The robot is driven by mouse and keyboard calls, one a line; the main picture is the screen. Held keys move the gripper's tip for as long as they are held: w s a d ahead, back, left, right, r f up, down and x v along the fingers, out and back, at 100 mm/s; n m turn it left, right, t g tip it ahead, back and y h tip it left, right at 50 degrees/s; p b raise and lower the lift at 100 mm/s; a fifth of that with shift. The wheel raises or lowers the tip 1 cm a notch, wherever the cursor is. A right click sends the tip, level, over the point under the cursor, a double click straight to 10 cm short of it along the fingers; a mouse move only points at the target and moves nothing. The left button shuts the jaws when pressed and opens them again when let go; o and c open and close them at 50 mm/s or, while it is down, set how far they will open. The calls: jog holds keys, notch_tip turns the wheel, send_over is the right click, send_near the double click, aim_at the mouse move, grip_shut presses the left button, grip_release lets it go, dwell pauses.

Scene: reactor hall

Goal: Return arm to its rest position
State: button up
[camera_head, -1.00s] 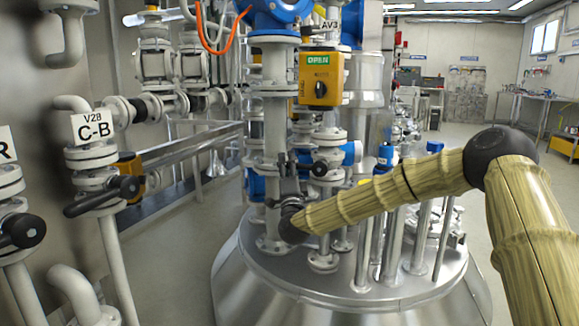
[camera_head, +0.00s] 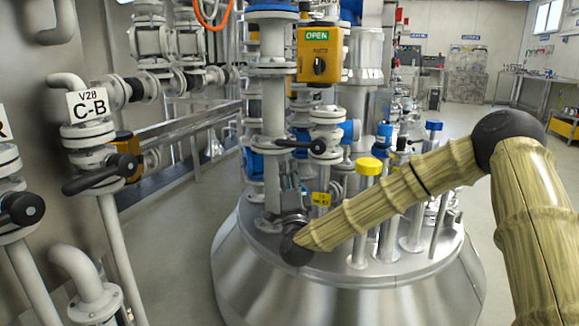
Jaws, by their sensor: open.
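My arm, in a bamboo-like covering with dark joints, comes in from the right edge and reaches left across the steel reactor vessel (camera_head: 345,292). My gripper (camera_head: 284,178) is at the arm's far end, beyond the dark wrist joint, in front of the white flanged pipe. It is small and dark in this view and points up and away from me. The jaws are open, and I see nothing held between them. Whether the gripper touches the pipe or vessel lid behind it, I cannot tell.
A yellow box marked OPEN (camera_head: 320,55) and a black-handled valve (camera_head: 300,144) stand above the lid. A yellow-capped pipe (camera_head: 368,167) rises behind my forearm. The C-B valve (camera_head: 90,150) is at left. Open floor (camera_head: 500,125) lies at the right back.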

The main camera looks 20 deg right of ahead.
jog(key=shift+s+f, duration=0.1)
jog(key=shift+s, duration=0.05)
jog(key=s+a+f+n+g+y, duration=0.2)
jog(key=s+a+f+n+g, duration=0.15)
jog(key=f, duration=0.75)
jog(key=s+a+f+n+g+y, duration=0.3)
jog(key=s+f, duration=0.1)
jog(key=f, duration=0.8)
jog(key=s+a+f+n+g+y, duration=0.2)
jog(key=s+a+f+n+g, duration=0.15)
jog(key=f, duration=0.75)
jog(key=s+d+f+n+g, duration=0.1)
jog(key=s+f+n+g, duration=0.15)
jog(key=s+f, duration=0.55)
jog(key=s+d+f+n+g+h, duration=0.1)
jog(key=s+d+f+g, duration=0.15)
jog(key=s+f, duration=0.55)
jog(key=s+d+f+n+g, duration=0.1)
jog(key=s+f+g, duration=0.35)
jog(key=s, duration=0.65)
jog(key=s+d+f+n+g+h, duration=0.1)
jog(key=s+d+f+g, duration=0.15)
jog(key=s, duration=0.65)
jog(key=s+d+f+n+g+h, duration=0.15)
jog(key=s+d, duration=0.25)
jog(key=s, duration=0.5)
notch_tip(320, 180, up, 37)
jog(key=p, duration=3.6)
jog(key=shift+w+r+p, duration=0.15)
jog(key=shift+p, duration=0.2)
